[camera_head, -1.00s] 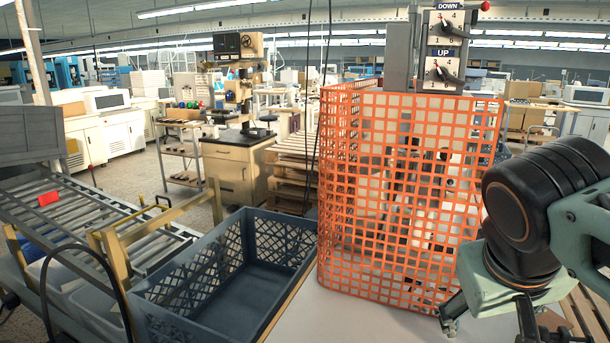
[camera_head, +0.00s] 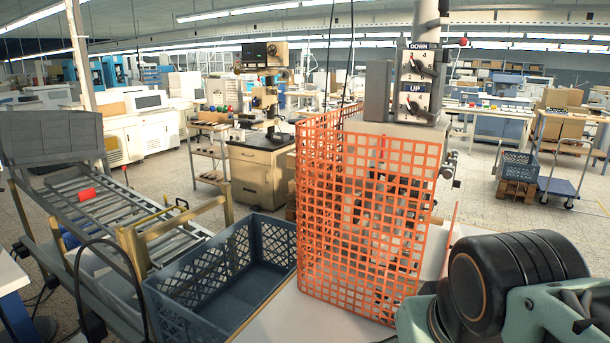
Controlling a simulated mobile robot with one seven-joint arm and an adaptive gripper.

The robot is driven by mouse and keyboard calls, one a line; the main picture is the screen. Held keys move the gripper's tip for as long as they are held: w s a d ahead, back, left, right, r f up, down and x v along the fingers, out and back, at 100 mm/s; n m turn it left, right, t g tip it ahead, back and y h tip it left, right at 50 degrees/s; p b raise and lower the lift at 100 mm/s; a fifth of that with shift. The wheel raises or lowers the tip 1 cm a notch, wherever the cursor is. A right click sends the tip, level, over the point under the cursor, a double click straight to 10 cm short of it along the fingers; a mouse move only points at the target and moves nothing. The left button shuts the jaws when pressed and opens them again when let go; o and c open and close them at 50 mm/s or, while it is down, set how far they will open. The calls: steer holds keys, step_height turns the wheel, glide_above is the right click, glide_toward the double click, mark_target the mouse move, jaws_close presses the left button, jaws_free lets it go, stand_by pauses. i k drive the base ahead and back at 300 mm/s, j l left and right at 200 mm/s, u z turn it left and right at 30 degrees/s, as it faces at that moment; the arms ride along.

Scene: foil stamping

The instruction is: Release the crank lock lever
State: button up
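The stamping machine (camera_head: 376,130) stands behind an orange mesh guard (camera_head: 370,215). Its upper control panel (camera_head: 417,80) carries DOWN and UP dials. A small red ball knob (camera_head: 463,42) shows right of the panel. Dark fittings (camera_head: 447,168) stick out on the machine's right side. I cannot tell which part is the crank lock lever; the mesh hides much of the machine's front. My black and pale green arm links fill the lower right, in front of the guard's right side. My gripper's fingers are below the picture edge and not visible.
A roller conveyor (camera_head: 110,215) lies at the left. Behind the machine at right are a blue trolley (camera_head: 563,190) and a crate on a pallet (camera_head: 517,170).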

mark_target(463, 41)
steer(key=k+l, duration=0.1)
steer(key=l, duration=0.25)
steer(key=k+l, duration=0.1)
steer(key=l, duration=0.55)
steer(key=l+z, duration=0.2)
steer(key=l, duration=0.6)
steer(key=i+l+z, duration=0.2)
steer(key=i+l, duration=0.35)
steer(key=i, duration=0.55)
steer(key=l+z, duration=0.05)
